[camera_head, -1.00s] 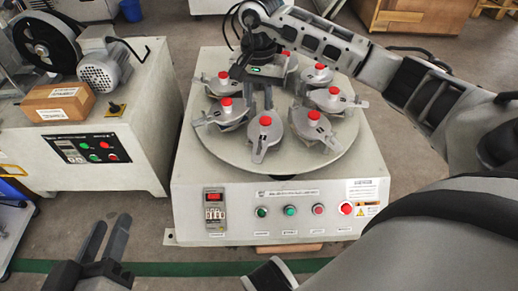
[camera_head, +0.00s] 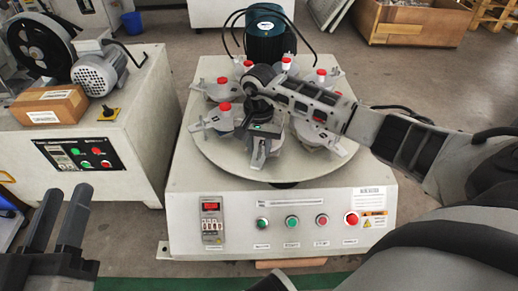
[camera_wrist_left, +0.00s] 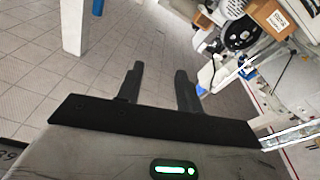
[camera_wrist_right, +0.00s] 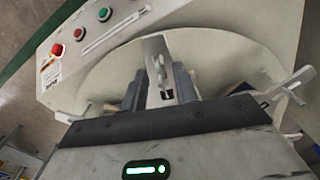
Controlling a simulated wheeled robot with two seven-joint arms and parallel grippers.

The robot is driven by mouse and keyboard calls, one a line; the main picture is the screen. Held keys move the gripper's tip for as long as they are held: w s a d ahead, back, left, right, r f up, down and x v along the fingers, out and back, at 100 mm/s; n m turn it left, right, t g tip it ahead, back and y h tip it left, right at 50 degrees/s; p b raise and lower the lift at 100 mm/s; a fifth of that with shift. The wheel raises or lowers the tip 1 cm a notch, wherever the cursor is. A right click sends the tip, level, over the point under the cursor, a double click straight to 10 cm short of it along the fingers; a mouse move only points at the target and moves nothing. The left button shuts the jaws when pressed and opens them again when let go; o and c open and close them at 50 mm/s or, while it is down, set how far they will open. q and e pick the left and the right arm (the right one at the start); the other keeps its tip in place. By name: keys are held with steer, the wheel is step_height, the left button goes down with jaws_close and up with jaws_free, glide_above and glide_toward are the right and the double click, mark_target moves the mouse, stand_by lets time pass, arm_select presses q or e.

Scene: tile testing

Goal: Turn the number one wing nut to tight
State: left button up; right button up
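The tile tester's round turntable (camera_head: 215,165) carries several lidded metal jars with clamp bars and red knobs, one of them a knob (camera_head: 224,107) at the left. No number is readable on any jar. My right gripper (camera_head: 264,129) points down over the front jar (camera_head: 262,150), hiding its top. In the right wrist view, its dark fingers (camera_wrist_right: 160,85) stand on either side of a slotted metal clamp bar (camera_wrist_right: 156,52); whether they touch it is unclear. My left gripper (camera_head: 62,218) is open and empty at the lower left; its spread fingers also show in the left wrist view (camera_wrist_left: 159,85).
The machine's front panel has a red switch display (camera_head: 211,207) and several buttons, one a red button (camera_head: 352,218). A green motor (camera_head: 268,30) stands behind the turntable. Another machine (camera_head: 130,135) with a cardboard box (camera_head: 48,105) on it stands left. Other jars crowd the right gripper.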

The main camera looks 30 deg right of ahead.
steer(key=shift+f, duration=0.1)
jaws_close()
